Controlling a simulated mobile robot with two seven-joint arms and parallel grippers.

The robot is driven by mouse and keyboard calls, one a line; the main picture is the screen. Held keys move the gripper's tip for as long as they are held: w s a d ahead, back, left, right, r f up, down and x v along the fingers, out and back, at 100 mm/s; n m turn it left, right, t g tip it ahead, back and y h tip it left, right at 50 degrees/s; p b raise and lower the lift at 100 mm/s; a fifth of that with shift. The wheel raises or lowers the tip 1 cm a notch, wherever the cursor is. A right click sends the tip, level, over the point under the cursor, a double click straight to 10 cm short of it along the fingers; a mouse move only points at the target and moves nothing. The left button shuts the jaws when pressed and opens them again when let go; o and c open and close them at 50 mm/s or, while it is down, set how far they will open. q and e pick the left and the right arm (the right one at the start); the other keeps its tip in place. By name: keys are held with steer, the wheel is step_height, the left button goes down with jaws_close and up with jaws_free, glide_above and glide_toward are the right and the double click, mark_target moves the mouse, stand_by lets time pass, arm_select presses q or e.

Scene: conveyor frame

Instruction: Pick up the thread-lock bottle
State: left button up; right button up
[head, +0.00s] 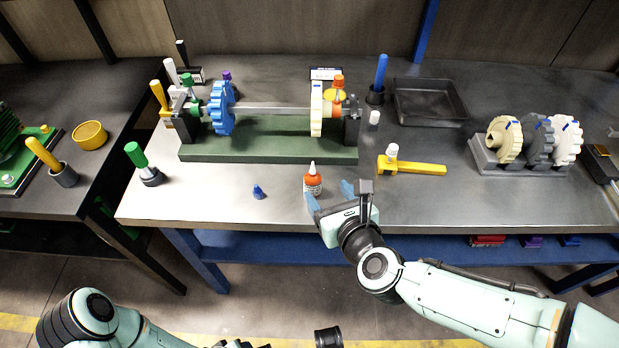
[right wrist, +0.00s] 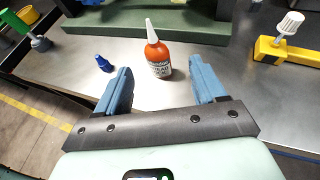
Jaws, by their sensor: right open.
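My right gripper (head: 329,194) is open and empty, just in front of the bottle. In the right wrist view its blue fingers (right wrist: 157,88) point toward the bottle, which stands beyond the gap between them, apart from both. My left arm shows at the lower left of the head view; its gripper is mostly cut off at the bottom edge and its jaws cannot be made out.
A green base (head: 260,150) carrying a shaft with gears lies behind. A yellow tool with a white cap (head: 411,167) lies to the right.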

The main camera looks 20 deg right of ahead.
mark_target(318, 181)
steer(key=b+x, duration=0.1)
steer(key=x, duration=0.4)
steer(key=shift+w+f, duration=0.1)
steer(key=shift+f, duration=0.1)
steer(key=x, duration=0.3)
steer(key=f+x, duration=0.1)
steer(key=shift+w+a+f+b, duration=0.1)
steer(key=shift+w+a+b, duration=0.1)
steer(key=shift+a+b, duration=0.15)
steer(key=shift+w, duration=0.25)
arm_select(q)
steer(key=shift+t, duration=0.5)
steer(key=w, duration=0.1)
steer(key=w+a+f, duration=0.1)
steer(key=w+f, duration=0.1)
steer(key=shift+w+a+f, duration=0.1)
steer(key=shift+a+f, duration=0.05)
steer(key=shift+a, duration=0.2)
arm_select(e)
steer(key=c, duration=1.1)
